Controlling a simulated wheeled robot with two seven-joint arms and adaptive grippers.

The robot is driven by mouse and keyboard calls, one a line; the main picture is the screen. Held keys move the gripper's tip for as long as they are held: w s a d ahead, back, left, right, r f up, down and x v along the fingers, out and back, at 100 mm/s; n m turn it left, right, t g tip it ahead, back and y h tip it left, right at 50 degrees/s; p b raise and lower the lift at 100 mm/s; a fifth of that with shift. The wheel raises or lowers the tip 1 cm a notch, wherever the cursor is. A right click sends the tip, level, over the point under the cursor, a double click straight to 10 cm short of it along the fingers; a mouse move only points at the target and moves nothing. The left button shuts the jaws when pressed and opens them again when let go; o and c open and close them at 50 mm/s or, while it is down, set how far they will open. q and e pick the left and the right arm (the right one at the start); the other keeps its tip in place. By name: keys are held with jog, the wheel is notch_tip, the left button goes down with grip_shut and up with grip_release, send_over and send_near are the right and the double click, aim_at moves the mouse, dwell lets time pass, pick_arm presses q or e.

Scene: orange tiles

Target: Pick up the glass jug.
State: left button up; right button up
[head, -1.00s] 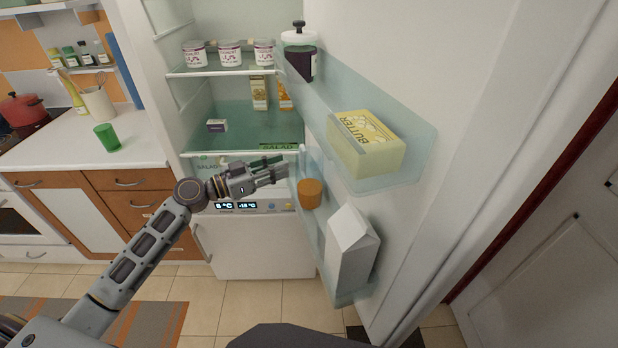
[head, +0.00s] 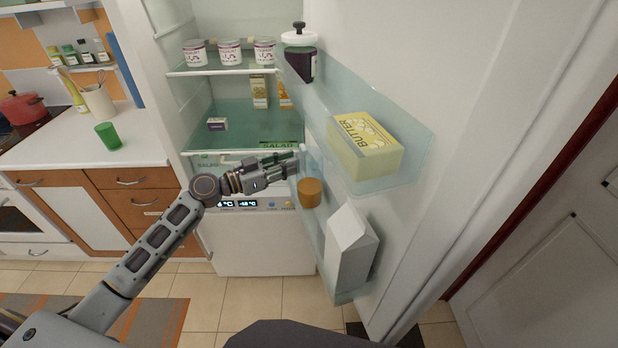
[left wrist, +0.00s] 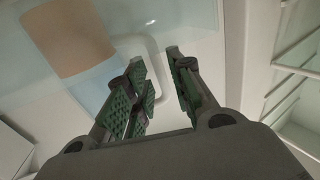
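What looks like the glass jug (head: 310,192) stands in the lower shelf of the fridge door, with orange contents in its lower part and a clear, faintly bluish upper part. In the left wrist view its orange-brown part (left wrist: 75,40) and pale blue clear part (left wrist: 97,84) show at upper left, beyond the fingers. My left gripper (head: 293,162) is just left of and above the orange part. My right gripper is out of view.
The white carton (head: 350,248) stands close to the jug in the door shelf. The butter box (head: 366,146) sits on the door shelf above, right of my gripper. A dark-filled jar (head: 301,64) is higher up. The fridge's glass shelf (head: 240,125) lies behind my gripper.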

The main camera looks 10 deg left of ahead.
pick_arm(q)
jog(key=p+x, duration=0.1)
jog(key=x, duration=0.2)
jog(key=shift+w+d+r+p, duration=0.15)
jog(key=shift+w+d+p, duration=0.1)
jog(key=shift+d+p, duration=0.1)
jog(key=shift+w+d, duration=0.1)
grip_shut()
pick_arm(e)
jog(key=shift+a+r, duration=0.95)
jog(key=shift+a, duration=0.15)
